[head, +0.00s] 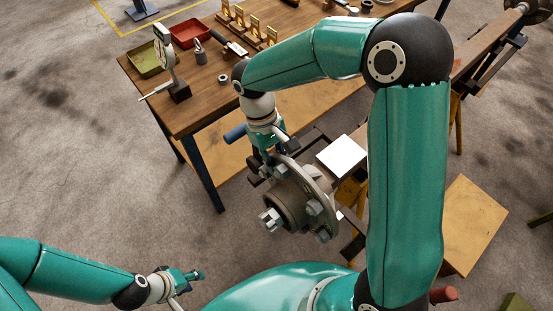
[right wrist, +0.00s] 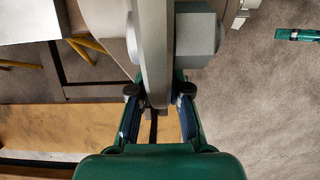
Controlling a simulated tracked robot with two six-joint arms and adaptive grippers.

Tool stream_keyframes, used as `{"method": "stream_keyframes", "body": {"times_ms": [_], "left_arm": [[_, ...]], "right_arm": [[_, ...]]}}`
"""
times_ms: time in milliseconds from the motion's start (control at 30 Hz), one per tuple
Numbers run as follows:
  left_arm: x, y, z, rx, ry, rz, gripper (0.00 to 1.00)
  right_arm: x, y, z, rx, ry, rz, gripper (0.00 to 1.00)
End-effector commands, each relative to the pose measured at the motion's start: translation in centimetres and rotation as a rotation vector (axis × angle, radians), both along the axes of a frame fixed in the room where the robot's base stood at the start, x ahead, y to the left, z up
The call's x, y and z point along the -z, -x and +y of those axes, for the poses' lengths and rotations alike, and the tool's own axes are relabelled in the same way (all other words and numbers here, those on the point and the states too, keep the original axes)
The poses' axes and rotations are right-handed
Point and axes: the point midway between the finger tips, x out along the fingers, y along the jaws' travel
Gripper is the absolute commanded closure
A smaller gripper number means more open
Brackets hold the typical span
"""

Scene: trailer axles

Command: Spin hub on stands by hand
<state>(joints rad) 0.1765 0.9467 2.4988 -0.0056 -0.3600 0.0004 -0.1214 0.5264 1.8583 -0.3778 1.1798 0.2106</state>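The grey metal hub (head: 289,208) has a round flange with several bolts. It sits in the middle of the head view, on the end of an axle over dark supports (head: 353,249). My right gripper (head: 270,158) is at the flange's far upper edge, partly hidden by its wrist. In the right wrist view the flange rim (right wrist: 156,85) lies between the two fingers of my right gripper (right wrist: 159,92), which stand apart with small gaps beside it. My left gripper (head: 190,288) is low at left, away from the hub, its fingers apart and empty.
A wooden workbench (head: 200,105) behind holds a green tray (head: 145,62), a red tray (head: 189,36), a dial gauge on a stand (head: 167,58) and small parts. A white sheet (head: 342,156) lies right of the hub. A wooden board (head: 465,225) is at right. Floor at left is clear.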

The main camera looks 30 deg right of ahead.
Motion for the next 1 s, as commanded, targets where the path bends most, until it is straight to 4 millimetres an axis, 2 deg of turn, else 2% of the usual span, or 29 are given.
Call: {"method": "stream_keyframes", "body": {"times_ms": [33, 133, 433, 567, 767, 1000], "left_arm": [[0.0, 0.0, 0.0, 0.0, 0.0, 0.0, 0.6], [0.0, 0.0, 0.0, 0.0, 0.0, 0.0, 0.6], [0.0, 0.0, 0.0, 0.0, 0.0, 0.0, 0.6], [-0.1, 0.0, 0.0, 0.0, 0.0, 0.0, 0.6], [-0.1, 0.0, 0.0, 0.0, 0.0, 0.0, 0.6], [-0.1, 0.0, 0.0, 0.0, 0.0, 0.0, 0.6]], "right_arm": [[-0.2, -0.2, -0.1, 0.001, 0.001, -0.006, 0.75], [-0.1, -0.1, -0.1, 0.002, 0.001, -0.005, 0.59], [-0.1, -0.1, 0.0, 0.002, -0.001, -0.004, 0.58], [-0.7, -0.3, 0.0, 0.002, 0.0, -0.005, 0.58], [-3.4, -1.3, 0.2, 0.003, -0.001, -0.008, 0.58], [-8.0, -3.0, 0.5, 0.003, -0.002, -0.009, 0.58]]}}
